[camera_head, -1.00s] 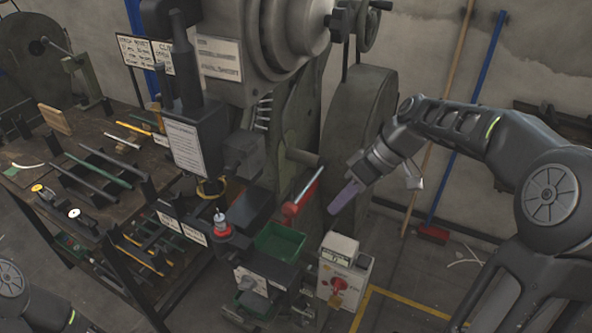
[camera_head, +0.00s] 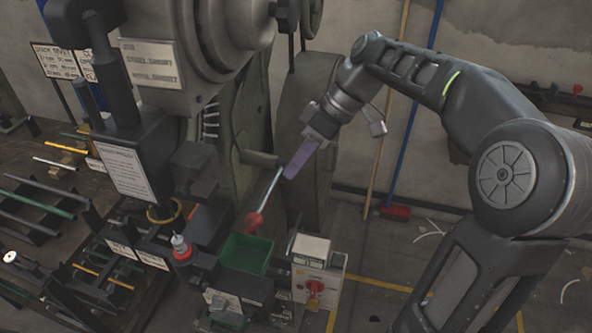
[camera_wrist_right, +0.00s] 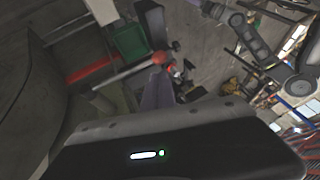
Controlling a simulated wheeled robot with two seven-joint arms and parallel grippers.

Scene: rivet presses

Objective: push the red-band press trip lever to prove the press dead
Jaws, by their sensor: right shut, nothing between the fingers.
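The trip lever (camera_head: 268,193) is a thin silver rod with a red knob (camera_head: 254,221) at its lower end, beside the large green-grey press (camera_head: 236,130). In the right wrist view the rod (camera_wrist_right: 122,74) and the red knob (camera_wrist_right: 158,58) lie just beyond my fingers. My right gripper (camera_head: 290,174) is shut and empty, with its purple-grey fingers pointing down at the rod's upper end. The fingertips look very close to the rod; I cannot tell if they touch. My left gripper is not in view.
A green bin (camera_head: 247,254) sits below the lever. A control box (camera_head: 318,283) with a red button stands to its right. A rack (camera_head: 75,215) with bars is at left. A blue pole and a broom lean on the back wall.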

